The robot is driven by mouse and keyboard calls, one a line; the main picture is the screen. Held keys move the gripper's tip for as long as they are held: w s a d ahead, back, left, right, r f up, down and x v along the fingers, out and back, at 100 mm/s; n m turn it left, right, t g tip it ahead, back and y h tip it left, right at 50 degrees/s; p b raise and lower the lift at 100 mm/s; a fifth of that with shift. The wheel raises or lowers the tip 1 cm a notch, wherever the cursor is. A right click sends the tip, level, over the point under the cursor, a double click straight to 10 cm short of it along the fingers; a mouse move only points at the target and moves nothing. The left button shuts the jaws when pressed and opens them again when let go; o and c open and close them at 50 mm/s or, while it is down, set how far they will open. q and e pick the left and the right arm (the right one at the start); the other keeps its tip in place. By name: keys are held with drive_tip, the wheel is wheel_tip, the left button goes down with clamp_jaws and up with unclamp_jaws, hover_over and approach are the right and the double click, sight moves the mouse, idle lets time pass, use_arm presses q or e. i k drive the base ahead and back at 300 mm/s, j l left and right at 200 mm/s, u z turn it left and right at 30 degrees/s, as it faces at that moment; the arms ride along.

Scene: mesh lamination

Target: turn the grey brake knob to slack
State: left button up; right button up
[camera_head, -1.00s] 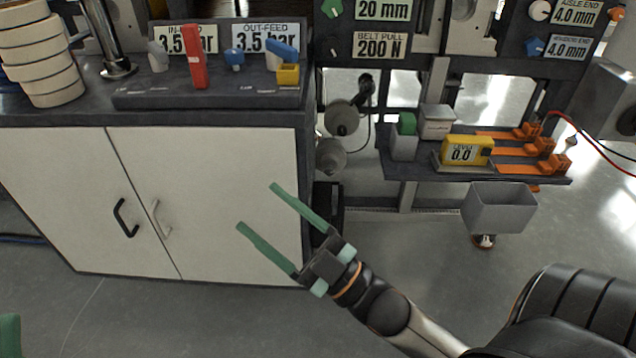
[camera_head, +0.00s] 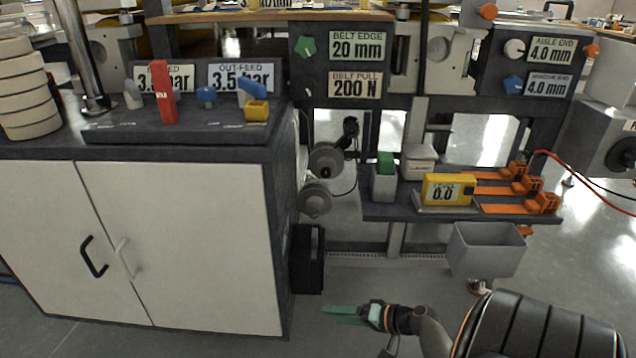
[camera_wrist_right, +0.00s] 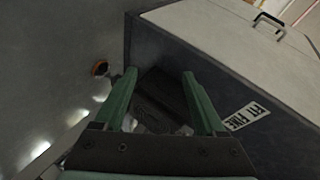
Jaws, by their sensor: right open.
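A grey knob (camera_head: 133,97) stands at the left end of the dark control console (camera_head: 185,128) on the cabinet top, in front of the in-feed 3.5 bar display. It is the grey knob I see there, but its small label is not legible, so its setting cannot be read. My right gripper (camera_head: 342,314) is low over the floor, right of the cabinet and far from the knob. In the right wrist view its two green fingers (camera_wrist_right: 158,88) are apart with nothing between them. My left gripper is out of view.
The white cabinet (camera_head: 205,240) fills the left. A shelf with a yellow level gauge (camera_head: 447,189) and a grey bin (camera_head: 487,250) stand at right.

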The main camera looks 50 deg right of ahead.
sight(313, 213)
drive_tip(key=i+l, duration=0.15)
drive_tip(key=l, duration=0.2)
drive_tip(key=i+l, duration=0.2)
drive_tip(key=l, duration=0.15)
drive_tip(key=i+l, duration=0.15)
drive_tip(key=l, duration=0.25)
drive_tip(key=i+l, duration=0.2)
drive_tip(key=l, duration=0.15)
